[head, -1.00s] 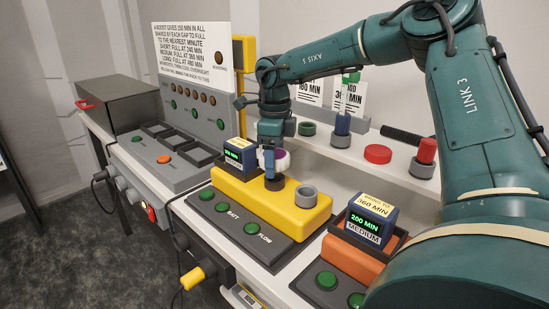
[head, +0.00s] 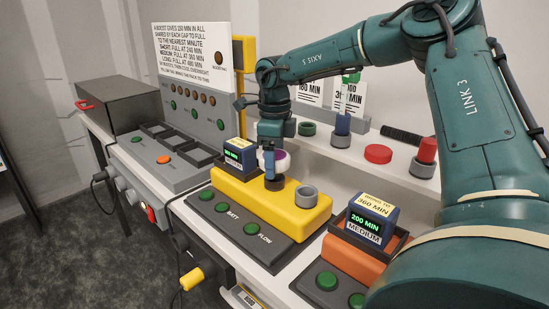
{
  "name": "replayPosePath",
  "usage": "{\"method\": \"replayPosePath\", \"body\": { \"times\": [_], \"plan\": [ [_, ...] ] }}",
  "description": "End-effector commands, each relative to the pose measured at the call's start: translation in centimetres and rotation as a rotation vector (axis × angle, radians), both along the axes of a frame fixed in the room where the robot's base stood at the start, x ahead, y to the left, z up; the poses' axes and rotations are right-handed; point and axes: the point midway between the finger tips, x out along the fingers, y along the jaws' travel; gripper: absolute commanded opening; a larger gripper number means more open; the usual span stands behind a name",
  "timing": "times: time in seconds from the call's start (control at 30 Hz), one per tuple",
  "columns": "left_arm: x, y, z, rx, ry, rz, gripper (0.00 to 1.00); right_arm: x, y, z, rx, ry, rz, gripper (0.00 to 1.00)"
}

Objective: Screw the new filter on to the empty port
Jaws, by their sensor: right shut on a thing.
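The yellow unit (head: 238,193) stands on the bench in the head view. A small white and purple filter (head: 283,160) is at its top, partly hidden by my right gripper (head: 271,163). That gripper points down and is shut on the filter. A dark collar (head: 273,184) is directly beneath it; I cannot tell whether the filter is seated in it. My left gripper is not in view.
A blue battery pack (head: 240,154) stands close to the left of my gripper. Another pack (head: 368,220) sits in an orange unit (head: 350,262) at the right. Red and green caps stand on the shelf behind. A grey charger panel (head: 180,150) is at the left.

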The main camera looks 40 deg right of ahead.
Motion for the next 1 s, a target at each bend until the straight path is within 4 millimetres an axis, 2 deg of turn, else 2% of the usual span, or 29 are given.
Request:
{"method": "replayPosePath", "body": {
  "times": [1.0],
  "plan": [
    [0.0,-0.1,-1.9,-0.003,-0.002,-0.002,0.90,0.0,0.0,-2.4,-0.001,0.000,-0.023,0.33]
  ]
}}
